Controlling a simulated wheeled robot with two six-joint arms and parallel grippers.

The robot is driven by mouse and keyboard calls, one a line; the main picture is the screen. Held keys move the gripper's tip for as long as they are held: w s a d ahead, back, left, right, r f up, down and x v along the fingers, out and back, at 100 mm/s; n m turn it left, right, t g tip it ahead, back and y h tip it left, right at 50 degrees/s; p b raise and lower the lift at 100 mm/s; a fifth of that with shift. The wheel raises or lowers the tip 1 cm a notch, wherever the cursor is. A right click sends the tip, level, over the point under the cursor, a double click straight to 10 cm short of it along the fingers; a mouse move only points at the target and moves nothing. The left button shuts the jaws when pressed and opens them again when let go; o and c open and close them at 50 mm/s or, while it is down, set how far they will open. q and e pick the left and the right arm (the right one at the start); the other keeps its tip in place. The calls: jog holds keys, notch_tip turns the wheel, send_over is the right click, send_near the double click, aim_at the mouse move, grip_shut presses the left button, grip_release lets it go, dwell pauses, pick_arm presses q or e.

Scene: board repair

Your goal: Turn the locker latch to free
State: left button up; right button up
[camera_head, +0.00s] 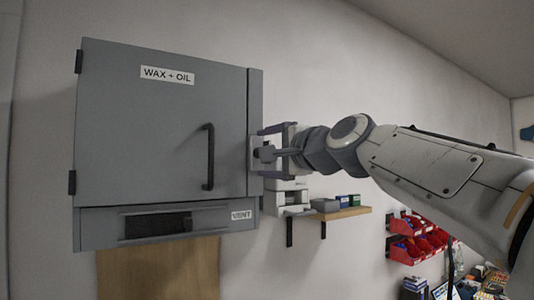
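The grey wall locker (150,120) labelled "WAX + OIL" hangs at the left, with its door shut. My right gripper (268,151) comes in from the right and is at the latch. One finger shows above the latch and one below it, with gaps between them and the latch. The gripper looks open around it. The exact turn of the latch is partly hidden by the gripper. My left gripper is not in view.
A black vertical handle (208,157) stands out from the door. A vent panel (160,224) lies below it. A wooden shelf (340,213) with small boxes is under my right arm. Red bins (420,243) hang at the lower right. The wall above the arm is bare.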

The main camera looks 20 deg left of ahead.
jog(key=b+v, duration=0.5)
jog(key=v, duration=0.5)
jog(key=shift+d, duration=0.2)
jog(key=shift+s, duration=0.15)
